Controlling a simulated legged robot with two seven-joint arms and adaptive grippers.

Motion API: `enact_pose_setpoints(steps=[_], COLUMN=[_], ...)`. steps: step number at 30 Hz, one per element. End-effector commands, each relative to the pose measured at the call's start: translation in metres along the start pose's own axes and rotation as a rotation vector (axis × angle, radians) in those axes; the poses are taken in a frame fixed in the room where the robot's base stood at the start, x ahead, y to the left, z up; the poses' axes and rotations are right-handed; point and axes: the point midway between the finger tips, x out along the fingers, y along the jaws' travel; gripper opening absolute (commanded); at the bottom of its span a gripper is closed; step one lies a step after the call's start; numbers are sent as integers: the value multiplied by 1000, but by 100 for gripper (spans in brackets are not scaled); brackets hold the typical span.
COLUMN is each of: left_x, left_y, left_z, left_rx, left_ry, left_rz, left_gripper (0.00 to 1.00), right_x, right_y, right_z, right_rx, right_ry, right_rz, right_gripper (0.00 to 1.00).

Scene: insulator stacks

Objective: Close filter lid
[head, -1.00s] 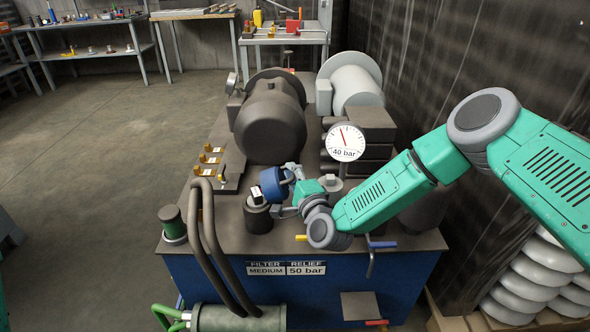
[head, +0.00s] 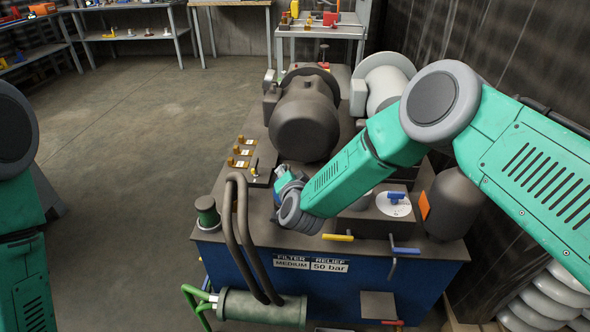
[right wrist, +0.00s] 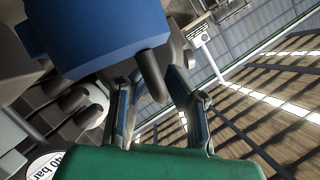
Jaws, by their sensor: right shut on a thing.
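A large blue block-like part, seemingly the filter lid (right wrist: 105,35), fills the upper left of the right wrist view, with a dark rounded peg (right wrist: 152,75) sticking out of it. My right gripper (right wrist: 150,88) has its fingers around this peg and is shut on it. In the head view my right gripper (head: 288,178) reaches down to the machine's top, mostly hidden by its own wrist. The lid and its housing are hidden there, so I cannot tell how far the lid is closed. My left arm shows at the left edge; its gripper is out of the picture.
The blue-fronted machine (head: 335,290) carries a dark motor (head: 305,125), curved pipes (head: 243,230), a green-topped cylinder (head: 207,213), and yellow (head: 338,237) and blue (head: 405,250) levers. A white disc (head: 385,205) with a blue piece lies right of my forearm. Open floor is left.

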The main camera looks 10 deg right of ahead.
Motion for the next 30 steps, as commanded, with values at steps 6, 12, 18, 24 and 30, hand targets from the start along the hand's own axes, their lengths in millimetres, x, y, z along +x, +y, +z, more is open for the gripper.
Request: enact_pose_setpoints(steps=[6, 12, 18, 24, 30], left_x=[3, 5, 6, 5, 5], left_y=[0, 0, 0, 0, 0], left_z=[0, 0, 0, 0, 0], left_rx=[0, 0, 0, 0, 0], left_ry=[0, 0, 0, 0, 0], left_rz=[0, 0, 0, 0, 0], left_gripper=[46, 46, 46, 46, 46], right_x=[6, 8, 9, 9, 9], right_y=[-2, -2, -2, -2, -2], right_z=[10, 16, 18, 18, 18], right_rx=[-92, -90, -89, -88, -88], right_ry=[4, 4, 5, 5, 5], right_rz=[37, 35, 34, 34, 33], right_gripper=[0, 0, 0, 0, 14])
